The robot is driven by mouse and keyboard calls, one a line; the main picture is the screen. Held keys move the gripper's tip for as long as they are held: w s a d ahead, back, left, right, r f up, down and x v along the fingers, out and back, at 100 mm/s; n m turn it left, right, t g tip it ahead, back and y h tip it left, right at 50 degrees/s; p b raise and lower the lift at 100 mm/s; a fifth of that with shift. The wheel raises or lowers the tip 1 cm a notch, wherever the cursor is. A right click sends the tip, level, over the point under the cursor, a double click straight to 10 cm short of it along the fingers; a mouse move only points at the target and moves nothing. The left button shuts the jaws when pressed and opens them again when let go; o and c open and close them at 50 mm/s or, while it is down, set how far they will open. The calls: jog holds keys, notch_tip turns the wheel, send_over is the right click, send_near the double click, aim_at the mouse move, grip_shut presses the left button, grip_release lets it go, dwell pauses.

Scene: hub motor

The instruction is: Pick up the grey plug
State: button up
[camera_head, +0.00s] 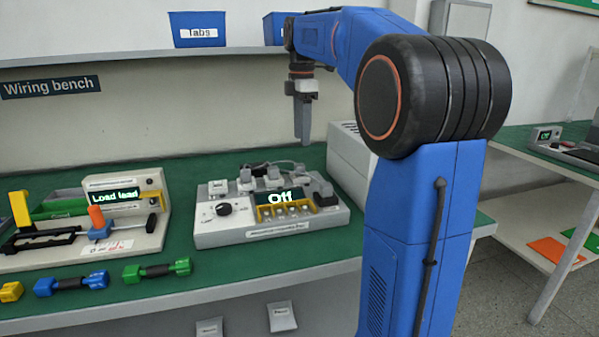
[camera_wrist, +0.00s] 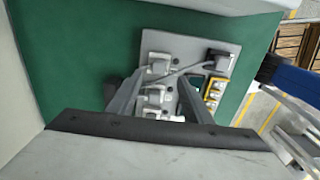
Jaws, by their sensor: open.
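A light grey hub unit (camera_head: 214,236) with a display reading "Off" sits on the green bench. Several plugs stand along its back edge. Pale grey plugs (camera_head: 246,181) stand at the left and middle; two show in the wrist view (camera_wrist: 159,66), near and between my fingers in the picture. My gripper (camera_head: 303,138) is open, pointing down above the back of the unit, apart from the plugs. In the wrist view my gripper (camera_wrist: 160,82) frames the plug row.
Grey cables run between the plugs. A "Load lead" tester (camera_head: 130,225) stands left, with blue (camera_head: 70,285) and green (camera_head: 157,270) connectors in front. A pale box (camera_head: 350,160) stands right of the unit. A shelf with blue bins (camera_head: 197,30) is behind.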

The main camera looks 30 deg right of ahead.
aim_at(300, 164)
notch_tip(300, 164, down, 4)
jog(key=shift+r, duration=0.25)
jog(key=shift+w+a+f, duration=0.1)
jog(key=shift+a+f, duration=0.05)
jog(key=shift+f, duration=1.15)
jog(key=shift+w+a+f, duration=0.1)
jog(key=shift+f, duration=1.2)
jog(key=c, duration=1.1)
